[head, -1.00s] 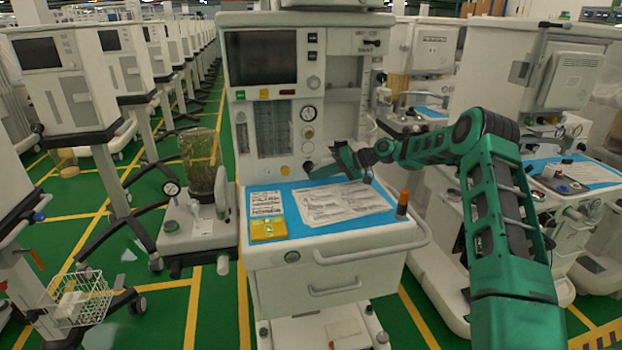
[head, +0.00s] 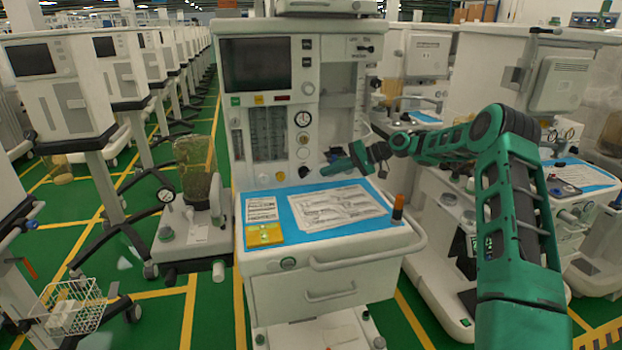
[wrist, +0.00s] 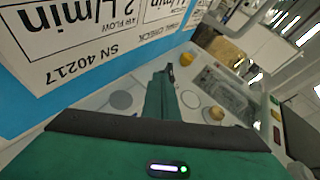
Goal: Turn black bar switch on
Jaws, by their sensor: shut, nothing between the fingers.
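The black bar switch (head: 366,48) is a small dark bar high on the right of the white cart's front panel, beside small printed labels. It is too small in the head view for its setting to be clear. My gripper (head: 328,166) is shut and empty. It is in front of the lower panel, above the blue work surface and well below the switch. In the wrist view my closed fingers (wrist: 168,74) point toward a pale panel with a yellow knob (wrist: 187,59). I cannot make out the switch in the wrist view.
Other carts stand close on both sides.

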